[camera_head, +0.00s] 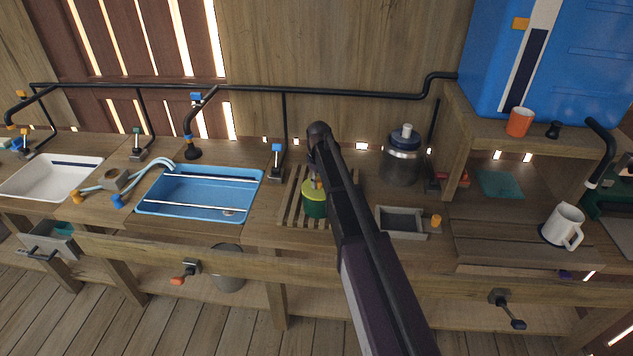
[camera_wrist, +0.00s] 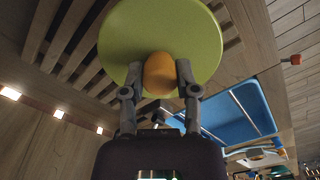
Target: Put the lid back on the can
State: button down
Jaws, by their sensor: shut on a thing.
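The green can (camera_head: 315,209) stands on a slatted wooden rack (camera_head: 290,207) in the middle of the counter. The yellow-green lid (camera_wrist: 205,35) is a round disc with an orange knob (camera_wrist: 160,74). My gripper (camera_wrist: 160,80) is shut on the knob, one finger on each side. In the head view the lid (camera_head: 312,193) is at the top of the can, and my arm covers part of both. I cannot tell whether the lid rests on the rim or hangs just above it. The can is hidden behind the lid in the wrist view.
A blue basin (camera_head: 180,192) is left of the rack. A glass jar (camera_head: 401,165) and a grey tray (camera_head: 400,222) stand to the right. A black tap (camera_head: 276,165) rises behind the rack's left side. A shelf with an orange cup (camera_head: 520,122) is at far right.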

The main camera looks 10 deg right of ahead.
jog(key=shift+c, duration=1.4)
grip_release()
jog(key=shift+o, duration=0.2)
jog(key=shift+o, duration=1.2)
jog(key=shift+r, duration=0.1)
jog(key=shift+s+r+p, duration=0.1)
jog(key=shift+r+p, duration=3.35)
jog(key=shift+p, duration=0.1)
grip_shut()
